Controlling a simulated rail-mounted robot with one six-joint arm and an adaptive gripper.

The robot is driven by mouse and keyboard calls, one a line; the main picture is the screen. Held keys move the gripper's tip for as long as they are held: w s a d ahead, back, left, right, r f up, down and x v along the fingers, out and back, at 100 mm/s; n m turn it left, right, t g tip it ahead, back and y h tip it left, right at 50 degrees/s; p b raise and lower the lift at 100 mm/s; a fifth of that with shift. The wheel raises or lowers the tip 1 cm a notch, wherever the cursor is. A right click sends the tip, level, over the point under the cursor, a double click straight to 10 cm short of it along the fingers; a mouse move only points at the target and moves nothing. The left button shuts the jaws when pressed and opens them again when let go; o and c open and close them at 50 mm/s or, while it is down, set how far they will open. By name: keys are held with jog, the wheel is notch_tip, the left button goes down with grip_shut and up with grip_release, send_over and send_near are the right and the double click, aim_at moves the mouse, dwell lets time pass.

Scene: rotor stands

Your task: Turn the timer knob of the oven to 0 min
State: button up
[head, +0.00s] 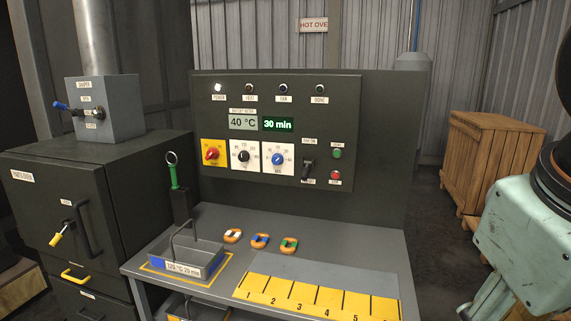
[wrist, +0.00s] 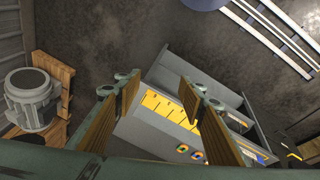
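The oven's control panel (head: 350,110) faces me in the head view. Its timer knob (head: 277,159) is blue on a white dial plate, right of a black knob (head: 243,156) on a similar plate. The green timer display (head: 278,124) reads 30 min; the temperature display (head: 242,122) beside it reads 40 °C. In the wrist view, my gripper (wrist: 158,95) is open, its two padded fingers apart with nothing between them. It hangs high above the floor and bench, away from the knob. The head view shows only part of my arm at the right, not the fingers.
A red knob (head: 211,154) on a yellow plate and a black lever (head: 308,168) flank the dials. The bench (head: 330,245) below holds a handled tray (head: 190,258), several orange tags and a yellow numbered strip (head: 315,300). A wooden crate (head: 490,150) stands right.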

jog(key=w+d+r+n+h+b, duration=0.1)
jog(key=w+d+n+h, duration=0.25)
jog(key=w, duration=0.65)
jog(key=w+d+r+n+h, duration=0.2)
jog(key=w+d+n, duration=0.2)
jog(key=w, duration=0.6)
jog(key=w+a+n+t+h+b, duration=0.1)
jog(key=w+a+n+t, duration=0.15)
jog(key=w, duration=0.75)
jog(key=w+a+n+t+h, duration=0.2)
jog(key=w+a+n, duration=0.15)
jog(key=w, duration=0.65)
jog(key=w+a+f+n+t+y+b, duration=0.15)
jog(key=w+a+n+t, duration=0.35)
jog(key=w+a, duration=0.7)
jog(key=w+a+f+n+t+y, duration=0.1)
jog(key=w+a+f+n+t, duration=0.1)
jog(key=w+a+n, duration=0.8)
jog(key=w+a+f+n+t+y, duration=0.1)
jog(key=w+a+f, duration=0.1)
jog(key=a, duration=0.6)
jog(key=w+a+f+n+t+y, duration=0.1)
jog(key=w+a+f+t+y, duration=0.1)
jog(key=a, duration=0.7)
jog(key=shift+w+a+f, duration=0.3)
jog(key=shift+w+f, duration=0.05)
jog(key=shift+w, duration=0.05)
jog(key=shift+w, duration=0.1)
